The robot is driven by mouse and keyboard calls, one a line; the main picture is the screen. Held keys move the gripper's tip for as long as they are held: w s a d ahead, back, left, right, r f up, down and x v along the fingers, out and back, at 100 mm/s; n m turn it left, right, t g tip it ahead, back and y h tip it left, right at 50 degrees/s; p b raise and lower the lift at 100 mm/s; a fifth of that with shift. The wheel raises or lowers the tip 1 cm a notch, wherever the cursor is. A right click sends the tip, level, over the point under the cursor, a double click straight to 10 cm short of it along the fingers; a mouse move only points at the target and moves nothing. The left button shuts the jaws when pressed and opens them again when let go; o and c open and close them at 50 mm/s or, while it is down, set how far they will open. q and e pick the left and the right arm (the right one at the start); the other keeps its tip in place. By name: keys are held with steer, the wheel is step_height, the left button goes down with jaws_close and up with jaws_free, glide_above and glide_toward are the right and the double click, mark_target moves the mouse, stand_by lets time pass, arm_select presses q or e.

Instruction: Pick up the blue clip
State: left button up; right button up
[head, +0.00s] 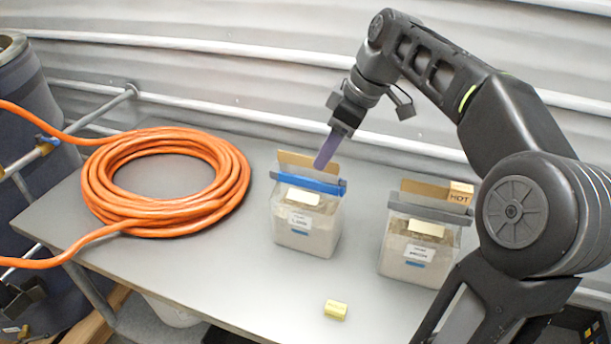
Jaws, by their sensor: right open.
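The blue clip (309,182) is a long bar lying across the top of the left clear bag (305,230), in front of a brown cardboard piece. My right gripper (325,156) points down just above and behind the clip, at the back of that bag. Its purplish finger shows in front of the cardboard. The gripper is open and holds nothing that I can see; whether its fingertip touches the cardboard or clip I cannot tell. My left gripper is not in view.
An orange hose coil (165,180) lies at left. A small yellow block (335,310) sits near the front edge. The table (220,280) is clear between hose and bags.

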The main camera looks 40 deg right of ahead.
mark_target(314, 172)
steer(key=shift+x, duration=1.45)
steer(key=shift+w, duration=0.1)
steer(key=shift+w+a+f+p, duration=0.1)
steer(key=shift+f+p, duration=0.2)
steer(key=shift+p, duration=0.05)
steer(key=p+x, duration=0.1)
steer(key=x, duration=0.3)
steer(key=shift+f, duration=0.2)
steer(key=shift+c, duration=0.6)
jaws_close()
